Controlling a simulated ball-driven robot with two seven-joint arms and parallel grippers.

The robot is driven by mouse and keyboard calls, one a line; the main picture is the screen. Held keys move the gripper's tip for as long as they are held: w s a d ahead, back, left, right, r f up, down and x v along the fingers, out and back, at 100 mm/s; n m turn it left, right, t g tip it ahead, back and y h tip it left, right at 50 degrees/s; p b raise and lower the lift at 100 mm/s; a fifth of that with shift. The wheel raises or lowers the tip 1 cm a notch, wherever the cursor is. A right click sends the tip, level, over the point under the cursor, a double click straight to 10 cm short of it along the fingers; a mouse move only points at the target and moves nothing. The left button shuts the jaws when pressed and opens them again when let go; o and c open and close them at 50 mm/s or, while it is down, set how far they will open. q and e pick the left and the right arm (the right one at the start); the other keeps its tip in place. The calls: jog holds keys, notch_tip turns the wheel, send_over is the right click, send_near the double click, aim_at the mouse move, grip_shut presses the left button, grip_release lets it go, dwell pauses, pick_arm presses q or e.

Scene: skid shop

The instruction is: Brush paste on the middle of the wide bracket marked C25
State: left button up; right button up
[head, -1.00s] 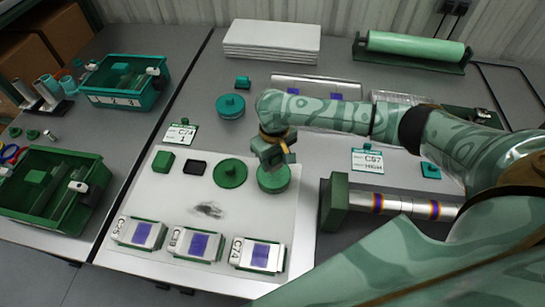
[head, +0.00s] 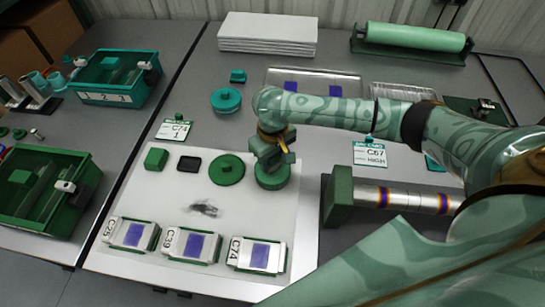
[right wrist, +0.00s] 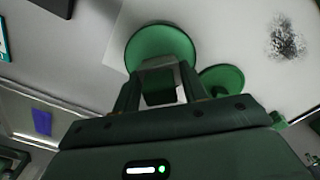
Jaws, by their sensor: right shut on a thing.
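The wide bracket marked C25 (head: 113,230) lies at the left of a row of three on the pale mat (head: 140,200); a blue-violet patch marks its middle. My right gripper (head: 273,158) is over a round green pot (head: 272,180), behind and right of that bracket. It is shut on a dark green block-like piece (right wrist: 161,88), right above the pot (right wrist: 160,42) in the right wrist view. Whether this is a brush handle, and whether its lower end is inside the pot, I cannot tell. My left gripper is not in view.
Brackets C39 (head: 172,240) and C74 (head: 236,250) lie beside C25. A green lid (head: 227,169), a black pad (head: 189,164), a green block (head: 156,158) and a dark smudge (head: 205,208) are on the mat. A metal cylinder (head: 400,197) lies at the right.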

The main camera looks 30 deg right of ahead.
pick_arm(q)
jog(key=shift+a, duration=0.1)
pick_arm(e)
jog(key=shift+f, duration=0.5)
dwell(0.4)
pick_arm(q)
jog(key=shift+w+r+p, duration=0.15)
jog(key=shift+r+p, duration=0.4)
jog(key=shift+p, duration=0.05)
pick_arm(e)
jog(key=shift+s+f, duration=0.1)
jog(key=shift+f, duration=0.05)
dwell(1.8)
